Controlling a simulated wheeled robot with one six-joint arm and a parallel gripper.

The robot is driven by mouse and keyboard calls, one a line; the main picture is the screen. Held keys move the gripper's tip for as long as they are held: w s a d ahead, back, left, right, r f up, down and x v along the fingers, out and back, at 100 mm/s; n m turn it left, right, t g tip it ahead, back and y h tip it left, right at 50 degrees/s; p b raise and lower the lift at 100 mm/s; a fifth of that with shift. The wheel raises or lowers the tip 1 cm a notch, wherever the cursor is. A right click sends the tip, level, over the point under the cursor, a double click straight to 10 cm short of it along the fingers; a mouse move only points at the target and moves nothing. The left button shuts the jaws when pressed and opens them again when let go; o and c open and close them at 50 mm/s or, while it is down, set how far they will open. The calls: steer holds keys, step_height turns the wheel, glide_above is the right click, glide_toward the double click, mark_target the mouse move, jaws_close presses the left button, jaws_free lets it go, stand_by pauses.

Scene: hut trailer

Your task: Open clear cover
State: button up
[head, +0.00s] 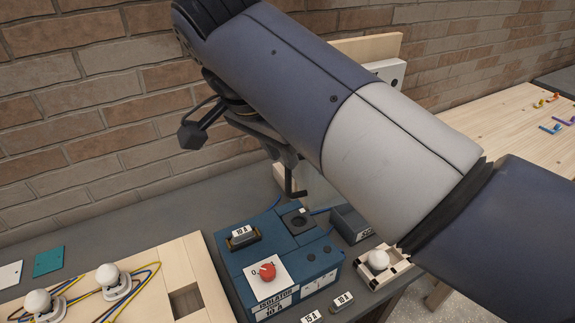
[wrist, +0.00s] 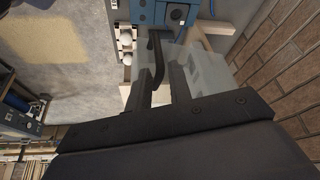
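The blue isolator box (head: 285,272) stands on the grey bench, with a red knob (head: 267,271) on a white plate. A pale see-through panel (head: 319,192), likely the clear cover, shows behind the box, partly hidden by my arm. In the wrist view, see-through surfaces (wrist: 206,72) show beside my fingers. My gripper (head: 285,168) is above the back of the box; its dark fingers show in the wrist view (wrist: 165,72) with a gap between them. I cannot tell whether they touch the panel.
A wooden board (head: 205,270) with white lamps and wires lies left of the box. A small wooden block with a white bulb (head: 379,261) is at its right. The brick wall (head: 90,110) is close behind. A wooden table (head: 495,125) stands at the far right.

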mark_target(291, 179)
steer(key=shift+v, duration=2.15)
steer(key=x, duration=1.1)
steer(key=shift+d, duration=0.1)
steer(key=shift+r, duration=0.15)
